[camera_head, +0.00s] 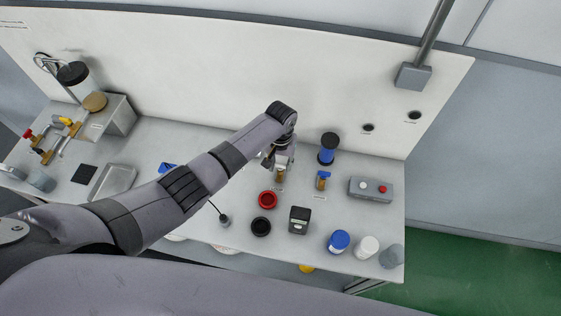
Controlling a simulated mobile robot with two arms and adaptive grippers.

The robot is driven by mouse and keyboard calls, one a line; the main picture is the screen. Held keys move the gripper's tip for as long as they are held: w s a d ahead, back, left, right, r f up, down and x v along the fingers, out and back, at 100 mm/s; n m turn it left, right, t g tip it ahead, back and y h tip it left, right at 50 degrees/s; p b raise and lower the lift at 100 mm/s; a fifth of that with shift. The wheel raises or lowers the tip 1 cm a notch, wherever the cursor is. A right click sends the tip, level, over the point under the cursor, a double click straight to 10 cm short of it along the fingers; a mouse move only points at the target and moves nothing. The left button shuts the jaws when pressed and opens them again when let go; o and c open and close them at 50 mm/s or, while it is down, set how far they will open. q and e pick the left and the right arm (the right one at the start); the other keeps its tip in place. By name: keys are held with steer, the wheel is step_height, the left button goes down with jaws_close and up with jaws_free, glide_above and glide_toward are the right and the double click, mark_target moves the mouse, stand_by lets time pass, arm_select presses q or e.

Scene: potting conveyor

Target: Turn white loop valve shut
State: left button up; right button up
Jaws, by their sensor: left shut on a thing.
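My left arm reaches in from the lower left across the bench. Its gripper (281,163) points down and is shut at the top of a small brass valve (280,176) standing on the bench. I take this to be the white loop valve; its handle is hidden by the fingers and wrist, so its angle cannot be told. A similar brass valve with a blue handle (322,179) stands apart to the right. My right gripper is not in view.
Near the gripper are a red ring (267,200), a black ring (260,226), a dark box (299,219) and a blue bottle with a black top (328,149). A grey button box (371,189) is at the right. Several jars (339,241) line the front right edge. A white panel (200,80) rises behind.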

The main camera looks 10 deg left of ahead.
mark_target(281, 164)
arm_select(q)
steer(key=shift+w+r, duration=0.1)
steer(key=o, duration=1.2)
steer(key=shift+c, duration=0.2)
step_height(281, 164, up, 12)
